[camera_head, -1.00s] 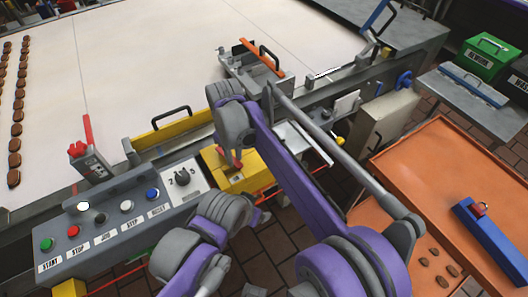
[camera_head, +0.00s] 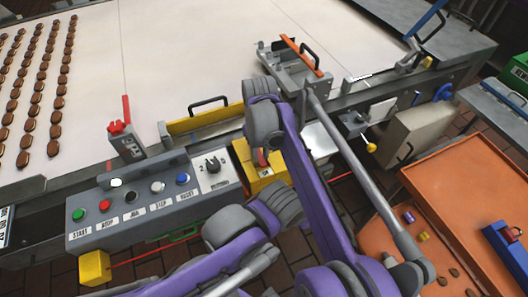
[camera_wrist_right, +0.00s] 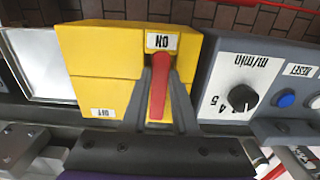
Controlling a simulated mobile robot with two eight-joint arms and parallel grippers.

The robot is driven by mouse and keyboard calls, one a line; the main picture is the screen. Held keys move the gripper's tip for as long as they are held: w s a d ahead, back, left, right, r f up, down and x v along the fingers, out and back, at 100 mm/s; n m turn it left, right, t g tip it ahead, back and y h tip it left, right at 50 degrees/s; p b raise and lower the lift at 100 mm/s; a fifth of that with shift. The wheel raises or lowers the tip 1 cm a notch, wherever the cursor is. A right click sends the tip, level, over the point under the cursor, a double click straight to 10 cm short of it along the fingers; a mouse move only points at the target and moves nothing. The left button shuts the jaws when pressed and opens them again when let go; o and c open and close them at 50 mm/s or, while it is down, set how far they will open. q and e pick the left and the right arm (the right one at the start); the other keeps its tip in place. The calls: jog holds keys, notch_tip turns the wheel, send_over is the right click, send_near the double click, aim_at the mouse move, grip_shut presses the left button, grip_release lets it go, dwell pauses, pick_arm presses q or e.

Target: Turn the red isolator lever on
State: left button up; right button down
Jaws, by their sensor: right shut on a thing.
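The red isolator lever (camera_wrist_right: 158,88) sits on a yellow box (camera_wrist_right: 98,52) in the right wrist view. It stands in line with the ON label (camera_wrist_right: 172,42); the OFF label (camera_wrist_right: 103,113) is off to its left. My right gripper (camera_wrist_right: 161,82) is shut on the lever, one dark finger on each side. In the head view, the lever (camera_head: 262,157) shows as a small red piece on the yellow box (camera_head: 268,180), just below my right wrist, which hides part of it. My left gripper does not show.
A grey control panel (camera_head: 140,222) with coloured buttons and a dial (camera_head: 213,165) adjoins the box on the left. Behind it run a yellow guard (camera_head: 205,124) with a black handle and a wide pale belt (camera_head: 190,60). An orange table (camera_head: 460,180) stands at the right.

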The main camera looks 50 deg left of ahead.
jog(key=c, duration=0.7)
grip_release()
jog(key=shift+s, duration=0.1)
notch_tip(320, 180, up, 11)
jog(key=shift+f+p, duration=0.1)
jog(key=shift+p, duration=0.25)
